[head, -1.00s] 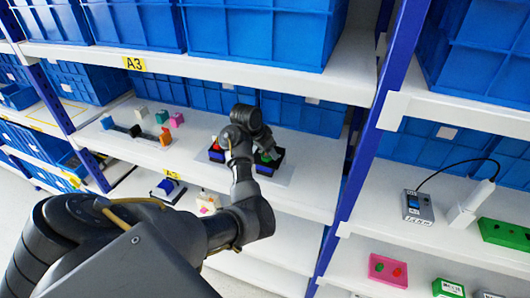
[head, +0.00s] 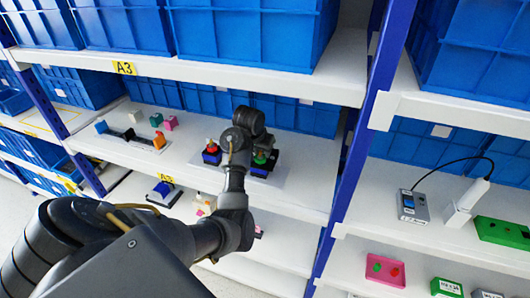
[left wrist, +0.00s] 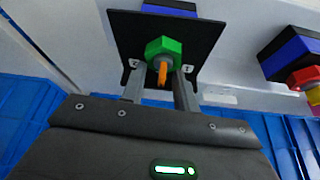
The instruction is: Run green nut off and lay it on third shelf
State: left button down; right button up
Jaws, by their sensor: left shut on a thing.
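The green nut (left wrist: 163,47) is a hexagon around an orange-tipped post (left wrist: 163,72), in front of a square black plate (left wrist: 128,32). In the head view the green nut (head: 260,156) shows partly under my left gripper (head: 256,148), over the middle shelf board. In the left wrist view my left gripper (left wrist: 160,70) has its two fingers on either side of the nut, shut on it. A second unit with a red nut (head: 211,149) stands just left of it; this red nut also shows in the left wrist view (left wrist: 304,77). My right gripper is out of view.
Blue bins (head: 210,97) line the back of the shelf. Small coloured blocks (head: 158,140) stand to the left on the same board (head: 300,190). A blue upright (head: 355,150) stands to the right. A lower board (head: 270,245) below has some bare room.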

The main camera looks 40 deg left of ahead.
pick_arm(q)
jog(key=n, duration=0.1)
jog(key=s+f+n+g+y, duration=0.1)
jog(key=n, duration=0.1)
jog(key=shift+s+a, duration=0.1)
jog(key=shift+a, duration=0.3)
jog(key=n+y, duration=0.1)
jog(key=n, duration=0.3)
jog(key=shift+f+g, duration=0.15)
jog(key=shift+g, duration=0.25)
jog(key=c, duration=1.5)
grip_release()
jog(key=o, duration=0.4)
jog(key=shift+s, duration=0.3)
jog(key=shift+o, duration=0.2)
jog(key=shift+a, duration=0.1)
jog(key=shift+w+r, duration=0.15)
jog(key=shift+r, duration=0.1)
